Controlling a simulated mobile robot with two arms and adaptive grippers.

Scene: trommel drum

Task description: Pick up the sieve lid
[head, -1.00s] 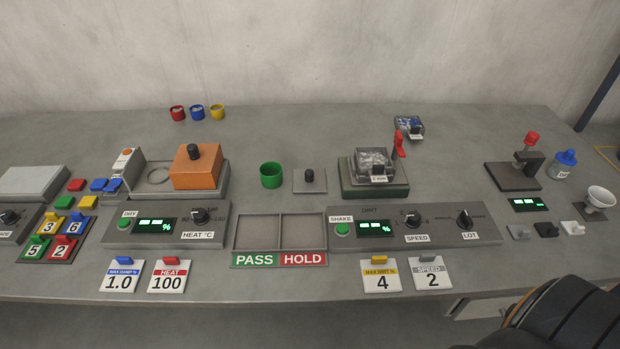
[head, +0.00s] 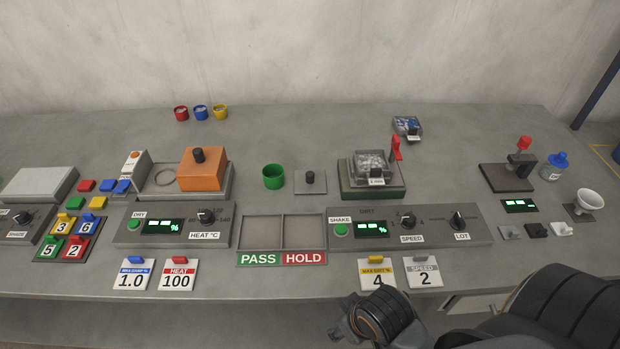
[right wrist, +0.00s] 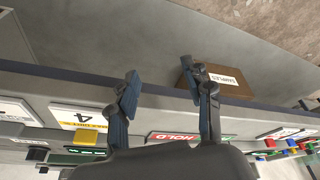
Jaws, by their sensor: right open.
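A flat grey square plate with a black knob, which looks like the sieve lid (head: 311,187), lies on the bench between the green cup (head: 273,177) and the shaker. The shaker (head: 373,191) has a green base and holds a clear sieve box (head: 370,162) with grey pieces in it. My right gripper (right wrist: 163,88) is open and empty in the right wrist view, near the bench's front edge. In the head view my right arm shows at the bottom right, well in front of the lid; its fingertips are not clear there. My left gripper is not in view.
The PASS/HOLD tray (head: 283,232) lies in front of the lid. In the wrist view, a brown SAMPLES box (right wrist: 230,83) shows beyond the edge.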

